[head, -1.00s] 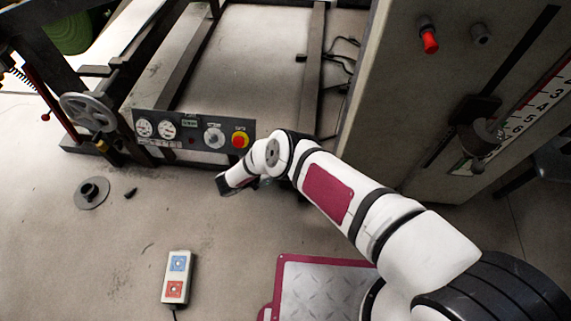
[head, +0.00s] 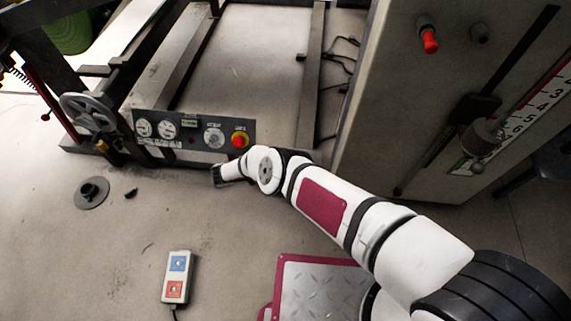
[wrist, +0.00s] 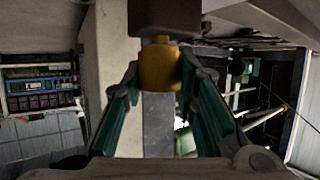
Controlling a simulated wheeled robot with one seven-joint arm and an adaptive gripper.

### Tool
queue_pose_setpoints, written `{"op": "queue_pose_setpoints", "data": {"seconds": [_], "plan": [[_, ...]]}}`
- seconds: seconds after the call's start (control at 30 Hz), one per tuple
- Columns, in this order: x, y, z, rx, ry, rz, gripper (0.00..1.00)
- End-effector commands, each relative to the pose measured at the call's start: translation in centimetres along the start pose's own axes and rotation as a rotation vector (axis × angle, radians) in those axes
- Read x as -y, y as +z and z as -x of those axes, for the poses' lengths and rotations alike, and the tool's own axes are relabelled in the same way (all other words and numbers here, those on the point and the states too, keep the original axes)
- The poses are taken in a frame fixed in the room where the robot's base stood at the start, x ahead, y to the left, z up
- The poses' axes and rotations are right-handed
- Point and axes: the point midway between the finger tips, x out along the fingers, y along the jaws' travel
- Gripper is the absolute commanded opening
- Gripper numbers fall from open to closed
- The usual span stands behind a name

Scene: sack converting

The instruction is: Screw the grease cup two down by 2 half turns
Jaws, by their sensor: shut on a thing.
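In the wrist view a yellow cup (wrist: 159,64), which looks like a grease cup, sits between the fingertips of my gripper (wrist: 160,80). The fingers are closed on its two sides. In the head view my gripper (head: 217,176) is small and dark, just below the control panel (head: 192,134). The held cup is hidden in that view.
A handwheel (head: 88,112) stands left of the panel. A round grey disc (head: 91,193) and a pendant (head: 177,277) with blue and red buttons lie on the floor. A grey cabinet (head: 390,110) with a scale and lever is at right. The floor between pendant and panel is clear.

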Motion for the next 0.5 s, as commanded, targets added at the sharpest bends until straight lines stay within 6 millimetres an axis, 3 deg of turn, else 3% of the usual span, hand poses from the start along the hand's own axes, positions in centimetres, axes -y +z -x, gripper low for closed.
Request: {"op": "queue_pose_setpoints", "data": {"seconds": [0.03, 0.07, 0.13, 0.5], "plan": [[-0.16, 0.17, -0.04, 0.002, 0.002, 0.004, 0.00], [-0.15, 0.16, -0.04, 0.002, 0.002, 0.004, 0.31], [-0.14, 0.14, -0.04, 0.001, 0.001, 0.003, 0.47], [-0.01, 0.03, 0.24, 0.000, 0.000, 0.001, 0.48]]}}
